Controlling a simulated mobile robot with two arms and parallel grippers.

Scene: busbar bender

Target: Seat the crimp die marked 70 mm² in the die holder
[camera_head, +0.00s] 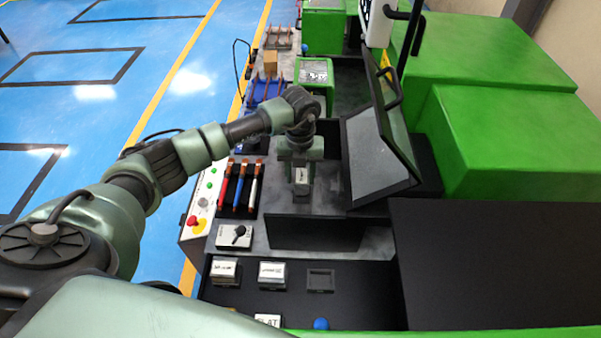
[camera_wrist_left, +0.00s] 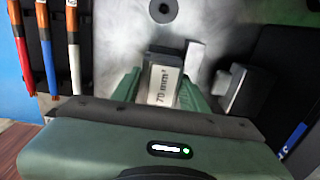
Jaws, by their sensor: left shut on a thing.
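The crimp die marked 70 mm² (camera_wrist_left: 163,86) is between the green fingers of my left gripper (camera_wrist_left: 162,80) in the left wrist view, its white label facing the camera. In the head view my left gripper (camera_head: 301,180) is shut on this die (camera_head: 301,175), over the grey metal work surface beside the tilted guard. A pale block (camera_wrist_left: 195,57) and a grey block with a dark side (camera_wrist_left: 235,88) stand just right of the die in the wrist view. I cannot tell which part is the die holder, or whether the die touches it. My right gripper is out of view.
Two labelled dies (camera_head: 224,270) (camera_head: 272,273) and an empty square recess (camera_head: 320,280) are on the black tray. The tilted guard (camera_head: 378,155) rises close on the right.

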